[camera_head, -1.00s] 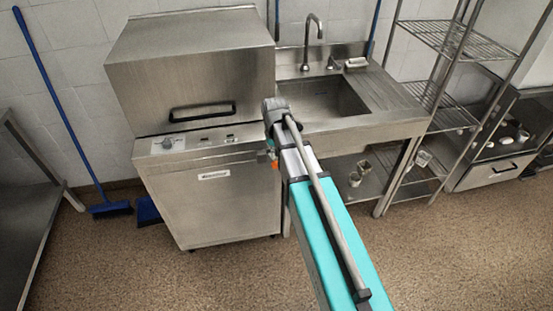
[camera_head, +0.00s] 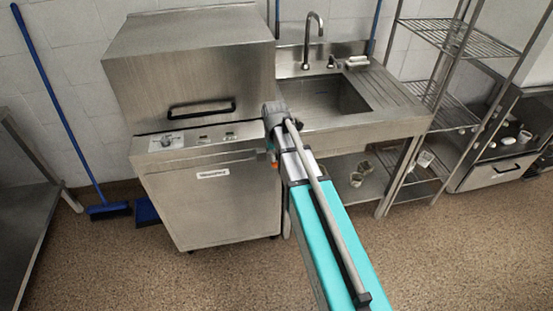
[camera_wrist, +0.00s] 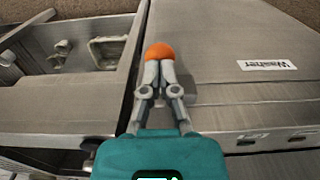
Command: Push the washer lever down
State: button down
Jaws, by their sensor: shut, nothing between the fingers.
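The washer (camera_head: 226,200) is a steel unit with a large box hood (camera_head: 190,60) and a dark handle bar (camera_head: 202,108) on the hood's front. In the wrist view its front panel (camera_wrist: 245,90) with a white label lies right of my gripper. An orange ball (camera_wrist: 160,51), seemingly the lever's end, shows just beyond my fingertips. A bit of orange (camera_head: 274,164) shows beside my arm's end at the washer's right edge. My gripper (camera_wrist: 160,72) is shut and empty, its tips overlapping the ball's near edge; I cannot tell whether they touch it. The lever's shaft is hidden.
A sink (camera_head: 325,97) with a faucet adjoins the washer on the right, with a wire shelf rack (camera_head: 440,95) beyond. A blue broom (camera_head: 108,211) leans at the left, near a steel table (camera_head: 28,190). The floor (camera_head: 180,280) in front is clear.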

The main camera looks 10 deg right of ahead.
jog(key=shift+s+f+b, duration=0.1)
jog(key=shift+f+b, duration=3.1)
jog(key=shift+f, duration=0.15)
jog(key=shift+r, duration=0.2)
notch_tip(320, 180, up, 12)
jog(key=p, duration=1.2)
jog(key=shift+f, duration=0.1)
jog(key=s+d, duration=0.1)
jog(key=s, duration=1.4)
jog(key=shift+s+d+r+p, duration=0.15)
jog(key=shift+s+r+p, duration=0.1)
jog(key=shift+s+p, duration=0.1)
